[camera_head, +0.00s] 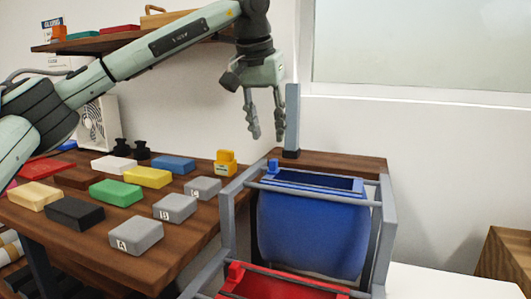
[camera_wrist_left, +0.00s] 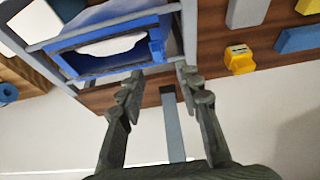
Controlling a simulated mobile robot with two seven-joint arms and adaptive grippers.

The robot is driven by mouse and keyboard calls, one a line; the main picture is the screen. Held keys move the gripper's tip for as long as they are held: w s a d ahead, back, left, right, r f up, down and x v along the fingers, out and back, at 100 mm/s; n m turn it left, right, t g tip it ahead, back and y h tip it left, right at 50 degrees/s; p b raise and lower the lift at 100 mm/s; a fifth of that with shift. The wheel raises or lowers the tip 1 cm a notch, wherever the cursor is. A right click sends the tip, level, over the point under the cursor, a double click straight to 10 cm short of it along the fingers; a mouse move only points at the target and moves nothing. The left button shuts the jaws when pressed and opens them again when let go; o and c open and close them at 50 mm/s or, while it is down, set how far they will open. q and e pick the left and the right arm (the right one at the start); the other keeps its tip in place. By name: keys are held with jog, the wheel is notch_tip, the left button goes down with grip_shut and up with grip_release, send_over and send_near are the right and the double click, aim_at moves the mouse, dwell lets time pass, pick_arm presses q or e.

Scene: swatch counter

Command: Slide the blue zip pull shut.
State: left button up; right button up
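A blue bag (camera_head: 313,232) hangs in a grey frame at the right end of the table. Its top opening is uncovered in the left wrist view, with something white inside (camera_wrist_left: 110,47). The blue zip pull (camera_head: 272,166) is a small block at the left end of the opening. It also shows in the left wrist view (camera_wrist_left: 156,46), beyond my fingertips. My left gripper (camera_head: 267,137) points down, above and apart from the pull. Its fingers (camera_wrist_left: 160,76) are open with nothing held between them. My right gripper is out of view.
A grey upright post (camera_head: 292,118) stands close beside my left fingers. A red bag (camera_head: 275,287) hangs in front of the blue one. A yellow block-like object (camera_head: 226,163) and several coloured and lettered grey blocks (camera_head: 175,207) cover the table to the left.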

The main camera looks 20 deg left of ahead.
aim_at(274, 160)
pick_arm(q)
jog(key=x, duration=0.7)
jog(key=shift+s+d+f, duration=0.1)
jog(key=shift+d+f, duration=0.05)
jog(key=shift+f, duration=0.05)
grip_shut()
jog(key=shift+d, duration=0.1)
